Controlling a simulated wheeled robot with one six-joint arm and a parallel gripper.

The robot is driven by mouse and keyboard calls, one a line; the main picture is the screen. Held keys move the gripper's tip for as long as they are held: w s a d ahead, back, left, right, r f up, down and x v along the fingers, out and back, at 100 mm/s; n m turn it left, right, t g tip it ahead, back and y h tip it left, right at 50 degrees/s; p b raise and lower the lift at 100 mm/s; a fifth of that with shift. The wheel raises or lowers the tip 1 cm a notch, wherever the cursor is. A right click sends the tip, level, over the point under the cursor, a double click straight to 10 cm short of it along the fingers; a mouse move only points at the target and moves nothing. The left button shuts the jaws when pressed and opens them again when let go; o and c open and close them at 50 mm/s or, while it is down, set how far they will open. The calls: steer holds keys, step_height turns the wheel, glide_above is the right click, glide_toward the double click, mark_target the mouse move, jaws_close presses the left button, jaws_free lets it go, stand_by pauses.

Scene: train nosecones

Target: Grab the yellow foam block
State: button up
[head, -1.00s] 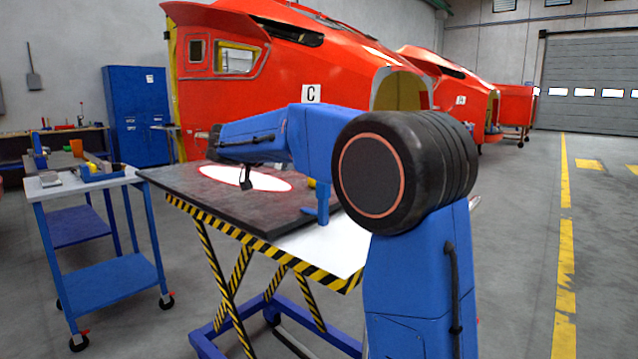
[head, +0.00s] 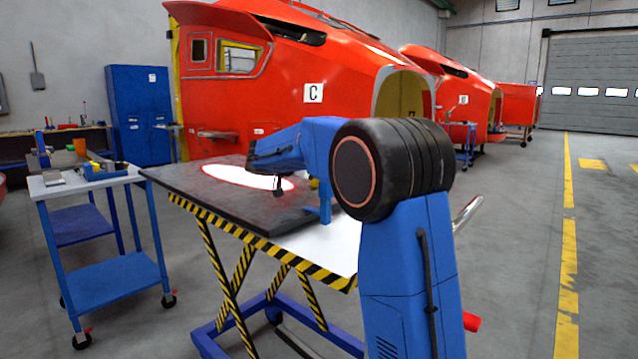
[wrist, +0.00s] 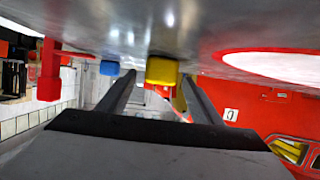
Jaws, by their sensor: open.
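The yellow foam block (wrist: 162,71) shows in the wrist view, which is upside down, so the block appears to hang from the grey tabletop (wrist: 110,35). It appears between the two dark fingers of my gripper (wrist: 158,77), near their tips. The fingers are apart and nothing is clamped between them. How far the block lies beyond the tips I cannot tell. In the head view I cannot make out the block; my blue arm covers part of the table (head: 215,207).
A blue piece (wrist: 110,68) and a red piece (wrist: 49,70) stand beside the block in the wrist view. A bright white oval (head: 245,177) marks the dark tabletop. A blue trolley (head: 105,270) with tools stands left. Red train nosecones (head: 290,85) stand behind.

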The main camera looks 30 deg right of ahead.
steer(key=shift+x, duration=1.1)
steer(key=shift+c, duration=0.3)
steer(key=c, duration=1.1)
steer(key=shift+o, duration=0.2)
steer(key=shift+r, duration=0.15)
